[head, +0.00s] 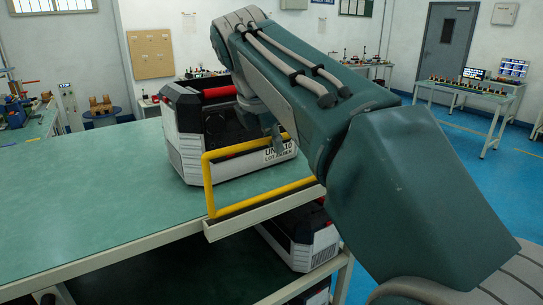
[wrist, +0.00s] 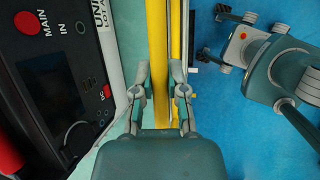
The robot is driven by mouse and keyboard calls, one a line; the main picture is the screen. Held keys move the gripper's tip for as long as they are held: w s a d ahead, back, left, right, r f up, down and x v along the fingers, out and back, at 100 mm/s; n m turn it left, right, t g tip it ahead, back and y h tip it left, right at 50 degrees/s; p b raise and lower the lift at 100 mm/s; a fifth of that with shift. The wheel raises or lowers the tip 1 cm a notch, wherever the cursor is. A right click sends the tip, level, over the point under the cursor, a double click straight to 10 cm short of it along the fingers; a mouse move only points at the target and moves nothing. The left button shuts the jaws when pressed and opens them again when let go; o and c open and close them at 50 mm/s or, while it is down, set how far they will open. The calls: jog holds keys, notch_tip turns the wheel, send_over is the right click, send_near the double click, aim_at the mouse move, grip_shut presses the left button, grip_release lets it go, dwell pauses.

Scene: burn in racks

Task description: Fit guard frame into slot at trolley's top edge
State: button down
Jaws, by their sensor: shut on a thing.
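The yellow guard frame (head: 208,185) stands roughly upright at the trolley's near edge. Its lower bar lies just above or at the pale slot channel (head: 262,212) on the top edge; I cannot tell whether it is inside. My gripper (head: 277,137) is at the frame's upper bar, partly hidden by my arm in the head view. In the wrist view my gripper (wrist: 163,75) is shut on the yellow guard frame (wrist: 158,40), with one finger on each side. A second yellow bar runs parallel just to the right.
A white and black unit (head: 183,130) with a red handle stands on the green trolley top (head: 100,190), close behind the frame. Another unit (head: 300,250) sits on the shelf below. The left part of the top is clear. Blue floor (wrist: 225,130) lies beyond the edge.

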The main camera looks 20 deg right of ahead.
notch_tip(320, 180, down, 3)
jog(key=shift+w+r, duration=0.1)
jog(key=shift+r, duration=0.05)
jog(key=shift+f, duration=0.25)
jog(key=shift+a, duration=0.15)
jog(key=shift+f, duration=0.15)
jog(key=c, duration=0.7)
grip_release()
jog(key=v, duration=1.2)
